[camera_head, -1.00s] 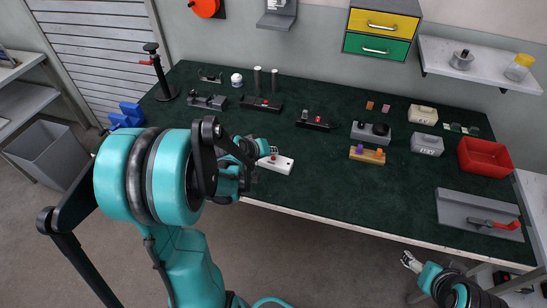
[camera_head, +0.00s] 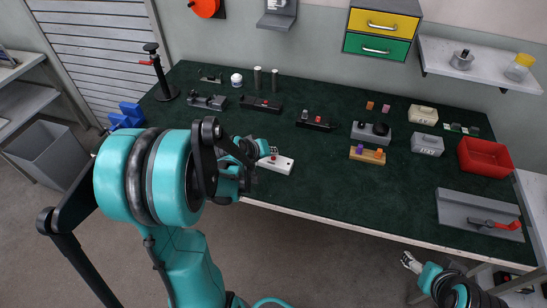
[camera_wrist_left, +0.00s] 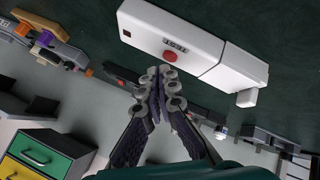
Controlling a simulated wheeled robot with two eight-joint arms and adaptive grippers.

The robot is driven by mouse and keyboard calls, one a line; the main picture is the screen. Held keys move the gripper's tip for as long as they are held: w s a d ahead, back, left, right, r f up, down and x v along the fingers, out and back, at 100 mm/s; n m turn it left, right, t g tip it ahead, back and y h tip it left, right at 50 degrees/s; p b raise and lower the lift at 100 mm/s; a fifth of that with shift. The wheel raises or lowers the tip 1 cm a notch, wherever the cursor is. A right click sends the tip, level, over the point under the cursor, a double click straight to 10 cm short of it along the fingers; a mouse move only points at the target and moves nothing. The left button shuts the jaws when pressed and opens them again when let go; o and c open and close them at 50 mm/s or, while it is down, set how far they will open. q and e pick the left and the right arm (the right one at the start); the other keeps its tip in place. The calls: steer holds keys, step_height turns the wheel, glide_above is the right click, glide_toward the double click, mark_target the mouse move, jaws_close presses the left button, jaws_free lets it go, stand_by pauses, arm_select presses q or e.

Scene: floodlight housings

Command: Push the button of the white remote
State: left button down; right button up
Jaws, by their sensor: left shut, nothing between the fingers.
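The white remote (camera_head: 277,165) lies near the front edge of the dark green table, just right of my left arm. In the left wrist view the white remote (camera_wrist_left: 215,50) shows a small label and a round red button (camera_wrist_left: 169,56). My left gripper (camera_wrist_left: 160,73) is shut and empty, its fingertips close to the red button; I cannot tell whether they touch it. In the head view my arm hides most of the left gripper. My right gripper (camera_head: 411,262) is off the table's front edge at the lower right, too small to judge.
Black devices (camera_head: 261,104) stand behind the remote. A wooden block with purple and orange pieces (camera_head: 367,154) lies to its right. A red bin (camera_head: 487,157) and a grey plate with a red handle (camera_head: 470,207) are farther right. The table between the remote and the plate's left side is mostly clear.

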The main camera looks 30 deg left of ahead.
mark_target(272, 159)
arm_select(q)
steer(key=shift+f+b, duration=0.3)
steer(key=shift+f, duration=0.1)
steer(key=shift+f, duration=0.15)
stand_by(0.5)
steer(key=shift+r+p, duration=0.4)
steer(key=shift+r, duration=0.3)
steer(key=shift+r, duration=0.1)
step_height(272, 159, up, 6)
steer(key=p, duration=0.5)
